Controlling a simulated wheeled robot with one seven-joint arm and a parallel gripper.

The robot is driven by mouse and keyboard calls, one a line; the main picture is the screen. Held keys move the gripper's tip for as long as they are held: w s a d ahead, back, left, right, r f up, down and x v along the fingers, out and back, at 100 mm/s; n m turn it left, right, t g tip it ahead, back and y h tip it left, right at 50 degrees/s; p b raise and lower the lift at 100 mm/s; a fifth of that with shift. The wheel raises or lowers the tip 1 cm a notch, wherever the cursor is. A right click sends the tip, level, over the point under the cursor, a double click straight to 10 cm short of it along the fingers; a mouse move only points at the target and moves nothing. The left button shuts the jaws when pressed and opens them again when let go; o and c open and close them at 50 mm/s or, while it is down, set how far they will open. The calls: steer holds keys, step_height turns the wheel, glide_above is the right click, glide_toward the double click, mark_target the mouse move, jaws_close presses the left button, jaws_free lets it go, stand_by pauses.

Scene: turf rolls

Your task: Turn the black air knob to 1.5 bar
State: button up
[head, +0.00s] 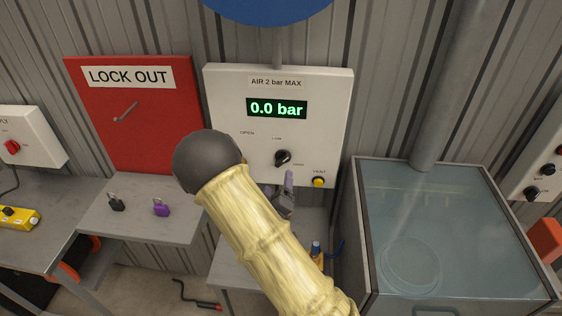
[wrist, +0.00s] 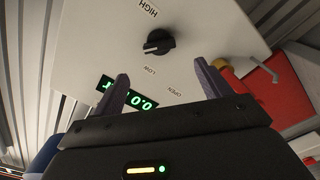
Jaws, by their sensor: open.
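The black air knob (head: 283,158) is on the white air panel (head: 335,95), below the green display (head: 277,108) that reads 0.0 bar. LOW is printed above the knob and HIGH to its right. In the wrist view the knob (wrist: 158,42) is ahead of my gripper (wrist: 163,87), beyond the fingertips and apart from them. The two fingers are spread wide with nothing between them. In the head view my arm covers the panel's lower left, and my gripper (head: 287,190) shows partly, just below the knob.
A yellow VENT button (head: 319,182) is at the panel's lower right. A red lock-out board (head: 130,130) hangs left, above a shelf with a black padlock (head: 116,202) and a purple padlock (head: 160,207). A glass-topped tank (head: 450,225) stands right.

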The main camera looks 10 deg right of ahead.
mark_target(281, 162)
steer(key=p+x, duration=0.3)
steer(key=x, duration=0.7)
steer(key=shift+w, duration=0.1)
steer(key=c, duration=1)
steer(key=shift+f, duration=0.1)
